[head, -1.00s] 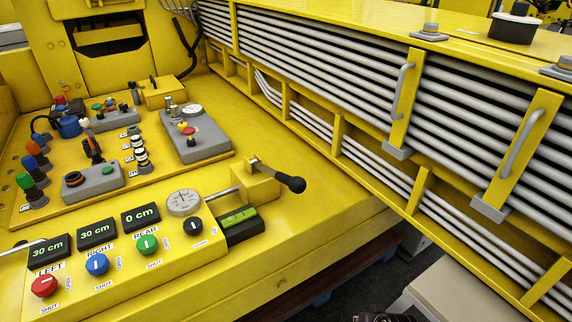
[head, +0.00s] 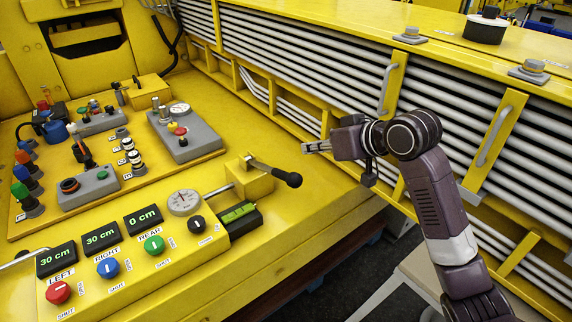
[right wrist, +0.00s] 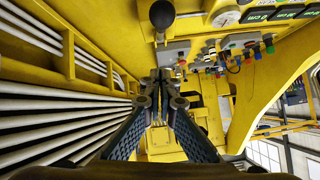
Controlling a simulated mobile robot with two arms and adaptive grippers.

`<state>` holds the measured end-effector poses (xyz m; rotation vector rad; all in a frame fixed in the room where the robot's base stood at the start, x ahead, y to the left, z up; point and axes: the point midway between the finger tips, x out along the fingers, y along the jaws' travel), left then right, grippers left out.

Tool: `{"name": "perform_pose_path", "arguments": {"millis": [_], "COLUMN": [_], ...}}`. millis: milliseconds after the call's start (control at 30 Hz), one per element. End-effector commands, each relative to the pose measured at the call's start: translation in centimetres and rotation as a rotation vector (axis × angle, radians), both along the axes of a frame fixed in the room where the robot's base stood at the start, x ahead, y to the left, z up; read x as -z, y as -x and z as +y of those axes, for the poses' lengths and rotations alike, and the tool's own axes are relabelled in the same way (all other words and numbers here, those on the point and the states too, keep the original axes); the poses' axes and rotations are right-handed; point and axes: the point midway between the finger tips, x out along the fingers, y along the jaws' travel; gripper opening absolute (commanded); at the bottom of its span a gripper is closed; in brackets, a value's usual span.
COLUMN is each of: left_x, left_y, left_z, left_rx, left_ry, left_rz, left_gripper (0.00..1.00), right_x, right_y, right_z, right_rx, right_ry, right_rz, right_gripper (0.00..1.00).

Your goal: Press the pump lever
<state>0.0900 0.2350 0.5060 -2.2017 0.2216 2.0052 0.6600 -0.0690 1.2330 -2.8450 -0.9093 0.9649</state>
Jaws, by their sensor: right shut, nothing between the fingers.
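The pump lever (head: 276,173) is a black rod with a round black knob, sticking out to the right from a yellow block (head: 248,178) on the yellow deck. Its knob also shows at the top of the right wrist view (right wrist: 162,14). My right gripper (head: 306,147) is shut and empty, above and behind the knob in the head view, pointing left and apart from the lever. In the right wrist view its fingertips (right wrist: 162,76) are together, below the knob in the picture. My left gripper is not in view.
A control box (head: 140,270) with several displays, knobs and a gauge (head: 184,202) stands in front. Grey switch boxes (head: 184,137) and coloured plugs are further back. The yellow boom with grey pipes (head: 300,60) runs along the right behind my arm.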

Motion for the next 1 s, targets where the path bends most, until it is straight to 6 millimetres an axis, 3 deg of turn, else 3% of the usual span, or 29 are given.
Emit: {"name": "perform_pose_path", "arguments": {"millis": [433,900,1000], "left_x": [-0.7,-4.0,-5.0], "left_y": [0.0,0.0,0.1], "left_z": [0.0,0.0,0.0], "left_rx": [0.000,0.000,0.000], "left_ry": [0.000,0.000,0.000], "left_rz": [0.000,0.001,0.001], "left_gripper": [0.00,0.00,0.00], "right_x": [0.6,5.3,6.7], "right_y": [-0.9,-6.3,-6.0], "right_z": [0.7,5.2,5.2], "right_rx": [0.001,0.001,0.003], "right_ry": [-0.004,-0.002,-0.001], "right_rz": [0.005,0.005,0.006], "right_gripper": [0.00,0.00,0.00]}}
